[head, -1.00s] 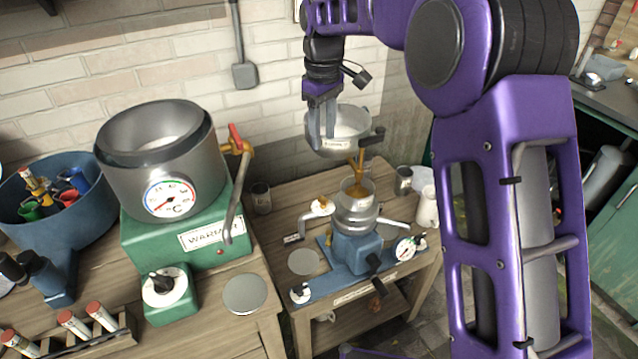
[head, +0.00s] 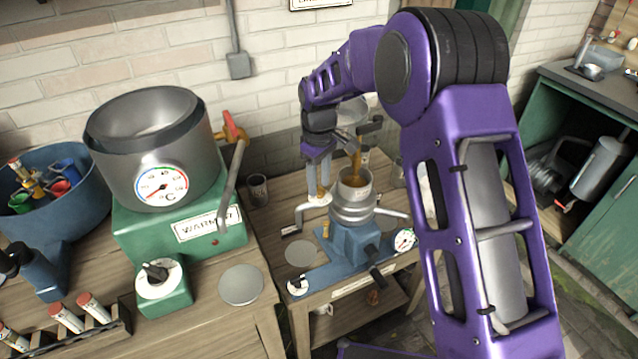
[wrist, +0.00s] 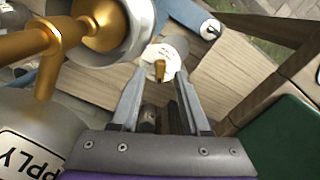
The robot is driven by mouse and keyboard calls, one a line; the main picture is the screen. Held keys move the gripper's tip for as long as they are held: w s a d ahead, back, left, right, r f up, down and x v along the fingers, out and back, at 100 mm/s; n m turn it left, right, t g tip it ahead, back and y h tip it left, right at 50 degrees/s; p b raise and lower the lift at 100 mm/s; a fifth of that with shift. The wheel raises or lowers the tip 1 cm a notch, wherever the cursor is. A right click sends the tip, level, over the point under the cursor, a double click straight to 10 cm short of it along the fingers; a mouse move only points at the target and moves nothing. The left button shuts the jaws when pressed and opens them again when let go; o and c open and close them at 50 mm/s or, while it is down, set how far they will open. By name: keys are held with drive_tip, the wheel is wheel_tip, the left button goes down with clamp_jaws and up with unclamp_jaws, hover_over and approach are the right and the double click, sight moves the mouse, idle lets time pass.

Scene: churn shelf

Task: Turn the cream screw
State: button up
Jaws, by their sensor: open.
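The cream screw is a small brass knob on a round white dial, beside the blue separator (head: 350,245). In the wrist view the brass knob (wrist: 160,70) stands upright at the centre of the white dial (wrist: 168,56). My gripper (wrist: 159,80) is open, with one finger on each side of the line to the knob and the knob framed between the tips. I cannot tell how far the tips are from it. In the head view my gripper (head: 318,188) points down over the dial (head: 320,200), largely hiding the knob.
A brass tap and funnel (wrist: 100,22) are close to my left finger in the wrist view. The metal supply bowl (head: 350,112) and brass spout are right behind my gripper. A warmer with a metal pot (head: 150,150) stands left. A curved crank arm (head: 300,220) is near the dial.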

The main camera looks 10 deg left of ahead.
drive_tip(key=shift+f, duration=0.3)
clamp_jaws()
